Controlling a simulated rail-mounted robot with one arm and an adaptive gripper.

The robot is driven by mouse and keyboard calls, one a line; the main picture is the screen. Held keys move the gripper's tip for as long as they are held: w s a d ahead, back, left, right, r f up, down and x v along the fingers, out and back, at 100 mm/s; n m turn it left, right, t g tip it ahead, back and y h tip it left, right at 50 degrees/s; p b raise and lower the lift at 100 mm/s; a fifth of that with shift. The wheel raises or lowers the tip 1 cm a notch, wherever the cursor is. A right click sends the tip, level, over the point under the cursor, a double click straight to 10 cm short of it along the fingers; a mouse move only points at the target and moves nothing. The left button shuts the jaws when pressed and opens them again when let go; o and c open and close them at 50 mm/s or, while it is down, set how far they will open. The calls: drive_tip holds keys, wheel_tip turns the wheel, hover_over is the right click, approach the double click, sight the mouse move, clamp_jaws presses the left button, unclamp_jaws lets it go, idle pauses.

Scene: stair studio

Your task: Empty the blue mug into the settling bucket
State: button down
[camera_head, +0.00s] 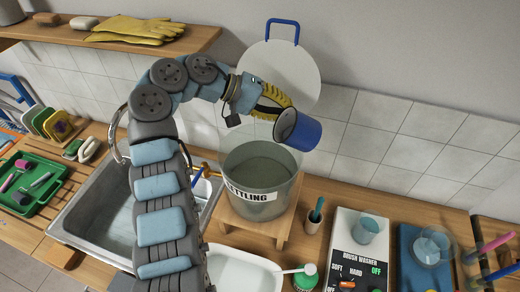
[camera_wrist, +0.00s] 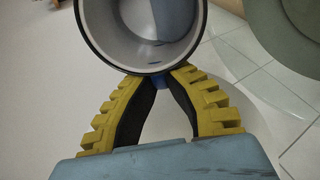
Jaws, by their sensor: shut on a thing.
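The blue mug (camera_head: 306,134) is in the air over the right part of the settling bucket (camera_head: 279,204), tipped on its side with its dark-rimmed mouth facing left and somewhat down. My gripper (camera_head: 276,106), with yellow ridged fingers, is shut on the mug. In the wrist view my gripper (camera_wrist: 180,80) pinches a small blue part below the mug (camera_wrist: 112,58), whose pale inside shows with a grey-blue patch; I cannot tell whether that is liquid. The bucket is grey, labelled "...TTLING", and greyish inside. No falling stream shows.
The bucket stands on a wooden stand (camera_head: 235,222) beside the metal sink (camera_head: 92,205). A brush washer (camera_head: 345,255), a white basin (camera_head: 245,268) and a cup holding a brush (camera_head: 314,218) are close by. A white round board (camera_head: 290,62) with a blue handle leans behind.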

drive_tip(key=shift+a+f+h, duration=0.1)
drive_tip(key=shift+f+h, duration=0.05)
drive_tip(key=shift+h, duration=0.45)
drive_tip(key=shift+a+f+b, duration=0.1)
drive_tip(key=shift+f+b, duration=0.1)
drive_tip(key=shift+b, duration=0.3)
drive_tip(key=shift+a+f+h+b, duration=0.35)
drive_tip(key=shift+f+h+b, duration=0.15)
drive_tip(key=shift+h+b, duration=0.4)
drive_tip(key=shift+a+f+h+b, duration=0.55)
drive_tip(key=shift+a+h+b, duration=0.35)
drive_tip(key=shift+b, duration=0.1)
drive_tip(key=shift+a+r+h+p, duration=0.1)
drive_tip(key=shift+a+h+p, duration=0.2)
drive_tip(key=shift+h+p, duration=0.45)
drive_tip(key=shift+a+r+h, duration=0.2)
drive_tip(key=shift+r+h, duration=0.25)
drive_tip(key=shift+h, duration=0.2)
